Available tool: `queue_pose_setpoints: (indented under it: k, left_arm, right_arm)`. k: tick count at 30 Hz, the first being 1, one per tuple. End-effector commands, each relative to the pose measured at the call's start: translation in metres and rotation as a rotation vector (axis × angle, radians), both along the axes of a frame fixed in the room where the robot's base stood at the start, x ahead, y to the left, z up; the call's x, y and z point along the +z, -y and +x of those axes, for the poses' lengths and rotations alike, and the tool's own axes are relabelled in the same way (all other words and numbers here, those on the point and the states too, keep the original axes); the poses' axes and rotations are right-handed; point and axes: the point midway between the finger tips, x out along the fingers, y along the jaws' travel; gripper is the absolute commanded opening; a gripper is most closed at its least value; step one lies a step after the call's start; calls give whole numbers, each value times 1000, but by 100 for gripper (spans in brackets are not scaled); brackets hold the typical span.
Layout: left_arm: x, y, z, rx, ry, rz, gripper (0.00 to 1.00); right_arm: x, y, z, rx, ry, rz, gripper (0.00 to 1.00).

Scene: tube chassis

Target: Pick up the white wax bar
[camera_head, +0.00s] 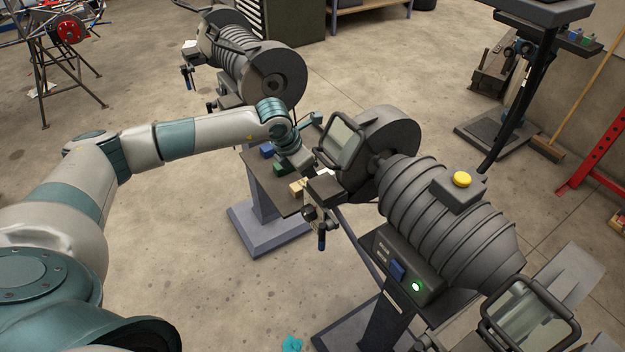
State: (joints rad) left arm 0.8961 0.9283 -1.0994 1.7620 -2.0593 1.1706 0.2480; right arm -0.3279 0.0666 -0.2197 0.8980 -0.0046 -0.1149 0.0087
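My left arm reaches in from the left. Its gripper (303,168) points down over a small dark worktable (262,182) between two grinding machines. The fingers are small and partly hidden, so I cannot tell whether they are open or shut. A small white piece (326,174) shows just right of the gripper, beside the near machine's tool rest; it may be the white wax bar, but most of it is hidden. A tan block (297,188), a green block (282,169) and a blue block (266,150) lie on the worktable. My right gripper is not in view.
The near grinder (440,210), with its wheel and clear guard (341,141), stands close on the right. The far grinder (250,70) stands behind my forearm. A small teal thing (291,343) is at the bottom edge. The floor left of the worktable is clear.

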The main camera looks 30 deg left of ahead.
Motion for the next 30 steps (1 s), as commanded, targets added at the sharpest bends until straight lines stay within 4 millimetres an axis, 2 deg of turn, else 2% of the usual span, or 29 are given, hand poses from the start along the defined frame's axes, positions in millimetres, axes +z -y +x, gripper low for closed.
queue_pose_setpoints:
  k: [14, 20, 30]
  left_arm:
    - [-1, 0, 0, 0, 0, 0, 48]
    - [-1, 0, 0, 0, 0, 0, 1]
    - [1, 0, 1, 0, 1, 0, 0]
  right_arm:
    - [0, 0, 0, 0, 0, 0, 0]
    - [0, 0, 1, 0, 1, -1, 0]
    - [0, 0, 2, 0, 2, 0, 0]
